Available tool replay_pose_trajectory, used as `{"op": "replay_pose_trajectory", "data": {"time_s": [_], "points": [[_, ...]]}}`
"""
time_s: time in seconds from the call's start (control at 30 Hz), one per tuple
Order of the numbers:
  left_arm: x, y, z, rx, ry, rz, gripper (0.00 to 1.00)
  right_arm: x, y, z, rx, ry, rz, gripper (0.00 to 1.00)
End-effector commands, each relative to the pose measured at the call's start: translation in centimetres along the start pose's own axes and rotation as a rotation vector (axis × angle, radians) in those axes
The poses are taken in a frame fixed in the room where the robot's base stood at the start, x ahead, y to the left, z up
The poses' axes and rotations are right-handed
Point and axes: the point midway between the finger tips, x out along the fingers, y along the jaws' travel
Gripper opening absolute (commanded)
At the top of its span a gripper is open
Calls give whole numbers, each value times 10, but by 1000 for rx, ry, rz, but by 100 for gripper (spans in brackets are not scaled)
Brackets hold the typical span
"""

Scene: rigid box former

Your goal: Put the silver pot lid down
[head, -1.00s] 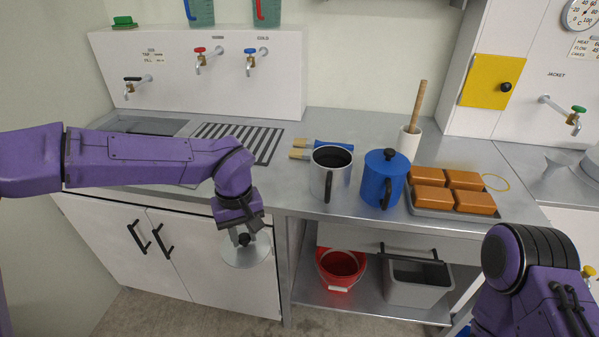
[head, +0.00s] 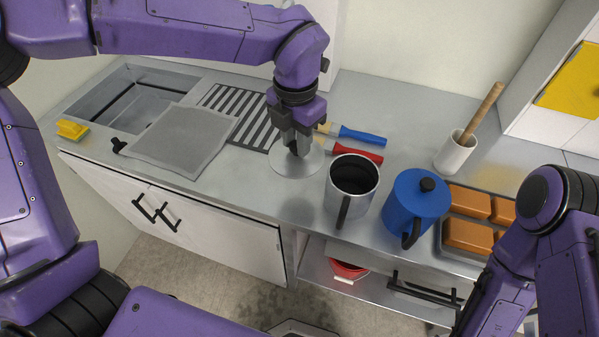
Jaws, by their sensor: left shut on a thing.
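The silver pot lid (head: 295,166) is a flat, pale metal disc just left of the open silver pot. My left gripper (head: 298,150) points down over it and is shut on its knob, which the fingers mostly hide. The lid lies level at the worktop surface; I cannot tell whether it touches the steel or hovers slightly above. The silver pot (head: 350,187) has a black handle and a dark inside. My right arm shows at the lower right, but its gripper is out of view.
A blue lidded pot (head: 413,200) and a tray of orange-brown blocks (head: 468,235) stand to the right. Brushes with blue (head: 362,135) and red (head: 358,150) handles lie behind the lid. A striped drain grate (head: 240,115), grey mat (head: 180,138) and sink (head: 135,100) are left.

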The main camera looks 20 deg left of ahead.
Motion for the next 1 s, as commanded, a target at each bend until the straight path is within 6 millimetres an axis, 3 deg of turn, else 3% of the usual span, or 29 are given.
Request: {"op": "replay_pose_trajectory", "data": {"time_s": [0.1,0.2,0.53,0.67,0.97,1.0], "points": [[39,1,2,3,9,-1,0,-4,1,-1,0,-1,0,43],[66,2,4,2,8,-2,0,-5,0,-2,0,0,0,43],[120,2,3,2,8,-1,0,-8,1,-4,0,0,0,43],[132,2,3,0,5,-2,0,-9,1,-4,0,0,0,43],[135,2,3,0,4,-3,0,-6,0,-3,0,1,0,43],[135,2,4,0,3,-2,36,-7,0,-3,0,1,0,43]]}}
